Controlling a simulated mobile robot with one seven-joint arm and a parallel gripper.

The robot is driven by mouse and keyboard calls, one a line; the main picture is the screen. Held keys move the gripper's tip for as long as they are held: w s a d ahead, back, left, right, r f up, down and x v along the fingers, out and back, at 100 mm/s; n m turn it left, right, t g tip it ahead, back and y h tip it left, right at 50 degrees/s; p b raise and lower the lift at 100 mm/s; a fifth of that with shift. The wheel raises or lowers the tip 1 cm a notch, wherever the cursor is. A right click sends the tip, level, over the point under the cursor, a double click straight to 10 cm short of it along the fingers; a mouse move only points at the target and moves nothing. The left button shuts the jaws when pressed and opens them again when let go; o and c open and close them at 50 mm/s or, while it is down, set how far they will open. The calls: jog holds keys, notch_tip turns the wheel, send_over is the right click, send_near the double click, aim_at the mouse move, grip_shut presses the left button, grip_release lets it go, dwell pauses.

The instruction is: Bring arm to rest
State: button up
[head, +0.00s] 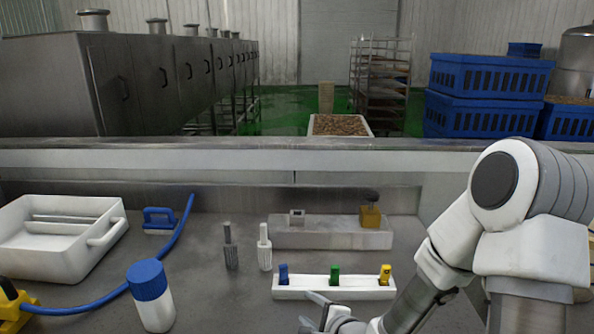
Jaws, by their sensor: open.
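My gripper (324,318) is low in the head view, near the front edge of the picture. Its fingers are apart and nothing shows between them. It is just in front of a white block (310,294) that holds a blue, a green and a yellow piece in a row. Whether a finger touches the block I cannot tell. My white and grey arm comes in from the right side and reaches down to the left. Part of the gripper is cut off by the bottom edge.
A wall edge (200,143) bounds the back.

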jog(key=s+d+r+n+g+h, duration=0.3)
jog(key=s+d+r+n+h, duration=0.35)
jog(key=d+r+n, duration=0.55)
jog(key=s+r+n+g, duration=0.1)
jog(key=s+r+n, duration=0.2)
jog(key=s, duration=0.5)
jog(key=s+a+r+n+g, duration=0.1)
jog(key=s+r+n, duration=0.2)
jog(key=s+r, duration=0.3)
jog(key=shift+s+a+g, duration=0.2)
jog(key=shift+s+g, duration=0.2)
jog(key=shift+s, duration=0.6)
